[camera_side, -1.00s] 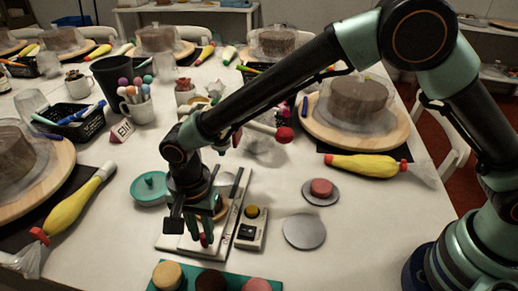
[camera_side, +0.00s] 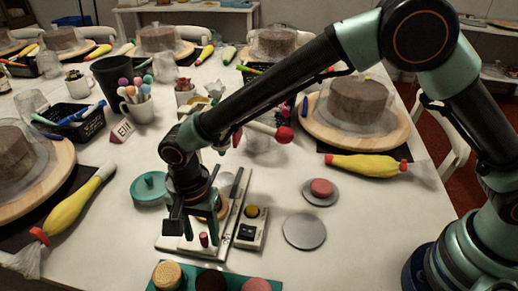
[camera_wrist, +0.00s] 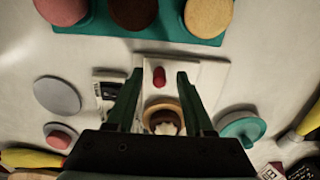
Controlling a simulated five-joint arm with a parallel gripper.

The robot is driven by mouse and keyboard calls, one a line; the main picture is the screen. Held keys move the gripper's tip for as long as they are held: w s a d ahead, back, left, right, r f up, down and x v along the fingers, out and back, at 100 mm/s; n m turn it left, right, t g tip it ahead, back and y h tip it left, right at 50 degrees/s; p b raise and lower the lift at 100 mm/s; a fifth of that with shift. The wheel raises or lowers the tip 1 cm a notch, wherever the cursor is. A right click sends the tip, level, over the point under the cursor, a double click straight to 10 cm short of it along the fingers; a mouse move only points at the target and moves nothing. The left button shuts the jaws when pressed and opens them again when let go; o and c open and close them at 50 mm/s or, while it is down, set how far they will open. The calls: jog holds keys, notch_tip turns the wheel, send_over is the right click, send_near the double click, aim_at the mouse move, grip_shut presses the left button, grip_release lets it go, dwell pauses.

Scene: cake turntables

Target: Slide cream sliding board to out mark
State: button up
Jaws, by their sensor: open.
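The cream sliding board (camera_side: 172,243) is a pale flat plate with an upright red knob (camera_side: 204,240). It lies at the front end of a long pale base (camera_side: 236,192). My gripper (camera_wrist: 160,78) is open, one finger on each side of the knob, with gaps on both sides. In the side view, my gripper (camera_side: 198,228) is over the board and hides part of it. No out mark can be read.
A teal tray (camera_side: 222,278) with round cakes lies in front of the board. A small switch box (camera_side: 252,228) stands close to the right. A grey disc (camera_side: 304,231) lies further right, and a teal lidded dish (camera_side: 150,188) is behind left.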

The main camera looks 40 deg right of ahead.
jog(key=shift+r, duration=3.45)
jog(key=shift+d, duration=0.1)
jog(key=w+d+r+n+t+y, duration=0.1)
jog(key=d+r+n, duration=0.1)
jog(key=d+r, duration=0.55)
jog(key=w+d+r+n+t, duration=0.15)
jog(key=d+r, duration=0.25)
jog(key=d, duration=0.6)
jog(key=s+d+r+n+t, duration=0.1)
jog(key=s+d, duration=0.3)
jog(key=d, duration=0.4)
jog(key=s+d+n+t+h, duration=0.1)
jog(key=s+d+n, duration=0.3)
jog(key=d, duration=0.4)
jog(key=shift+s+d+r+t, duration=0.15)
jog(key=shift+s+r+t, duration=0.2)
jog(key=shift+s+t, duration=0.2)
